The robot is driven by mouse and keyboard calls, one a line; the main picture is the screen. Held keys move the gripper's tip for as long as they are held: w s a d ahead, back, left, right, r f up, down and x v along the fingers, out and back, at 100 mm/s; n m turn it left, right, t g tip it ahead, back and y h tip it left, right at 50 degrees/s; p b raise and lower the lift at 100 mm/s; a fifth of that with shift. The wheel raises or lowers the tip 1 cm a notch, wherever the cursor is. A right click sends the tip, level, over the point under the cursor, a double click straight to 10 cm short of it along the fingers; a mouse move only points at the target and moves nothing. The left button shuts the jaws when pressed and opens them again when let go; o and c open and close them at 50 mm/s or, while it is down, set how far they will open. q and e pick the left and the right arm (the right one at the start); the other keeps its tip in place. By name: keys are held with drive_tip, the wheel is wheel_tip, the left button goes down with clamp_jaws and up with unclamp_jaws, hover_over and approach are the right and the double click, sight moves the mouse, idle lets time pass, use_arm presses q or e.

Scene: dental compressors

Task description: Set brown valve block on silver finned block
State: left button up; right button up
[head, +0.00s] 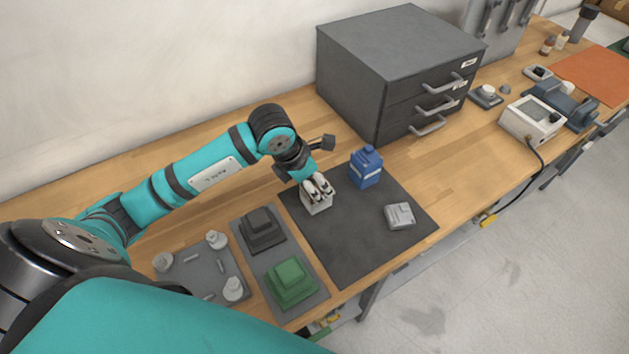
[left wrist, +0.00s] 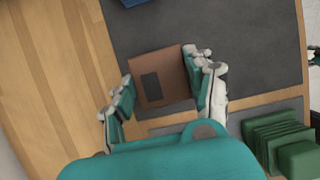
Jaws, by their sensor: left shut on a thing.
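My left gripper (head: 318,188) is over the left part of the dark mat in the head view. In the left wrist view its fingers (left wrist: 162,88) are shut on the brown valve block (left wrist: 172,66), a squarish block with a dark rectangle on its face. In the head view no brown shows; the fingers hide the block, and a pale shape lies right below them. I cannot tell whether the block touches the mat. A silver-grey block (head: 400,215) lies on the right part of the mat, apart from the gripper; its fins are too small to make out. My right gripper is not in view.
A blue container (head: 367,167) stands on the dark mat (head: 345,250) near the gripper. Green (head: 290,282) and black (head: 262,229) stepped blocks sit on a grey tray at left. A grey drawer cabinet (head: 385,60) stands behind. The mat's front part is clear.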

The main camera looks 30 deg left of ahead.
use_arm(q)
drive_tip(key=shift+f+b, duration=0.4)
drive_tip(key=shift+b, duration=0.35)
idle(0.9)
drive_tip(key=shift+b, duration=0.45)
idle(1.1)
drive_tip(key=o, duration=1.8)
drive_tip(key=shift+r+p, duration=2.05)
drive_tip(key=shift+r, duration=1.45)
drive_tip(key=shift+f, duration=0.1)
